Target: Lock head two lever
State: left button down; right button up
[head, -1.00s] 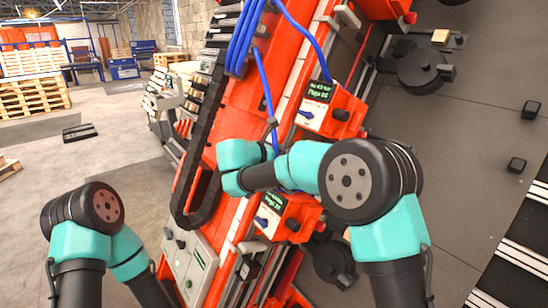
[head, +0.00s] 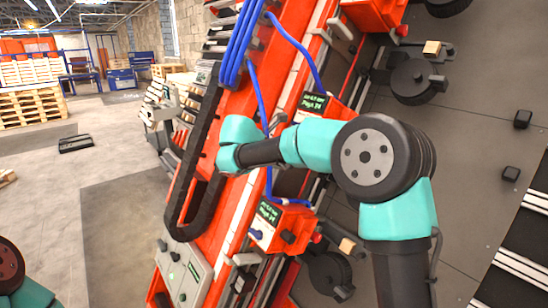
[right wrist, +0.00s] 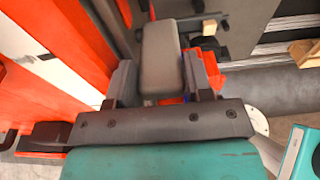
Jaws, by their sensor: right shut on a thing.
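A grey lever (right wrist: 160,55) shows in the right wrist view, between the two dark fingers of my right gripper (right wrist: 162,78), which is shut on it. In the head view my right arm reaches across the red gantry, and its teal wrist hides the gripper and the lever. Two red heads with small green-text displays sit on the gantry: an upper head (head: 338,112) behind my arm and a lower head (head: 292,225) below it. I cannot read which is head two. My left gripper is outside the frames; only part of that arm shows at bottom left.
Blue hoses (head: 290,45) run down the red beam (head: 215,165), and a black cable chain (head: 183,190) lies along its left side. A grey control panel (head: 183,270) is at the bottom. Dark round parts (head: 412,82) stand right of the gantry. Open floor lies left.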

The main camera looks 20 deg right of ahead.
jog(key=o, duration=1)
jog(key=shift+r, duration=0.1)
jog(key=v, duration=1.7)
jog(key=shift+a, duration=0.15)
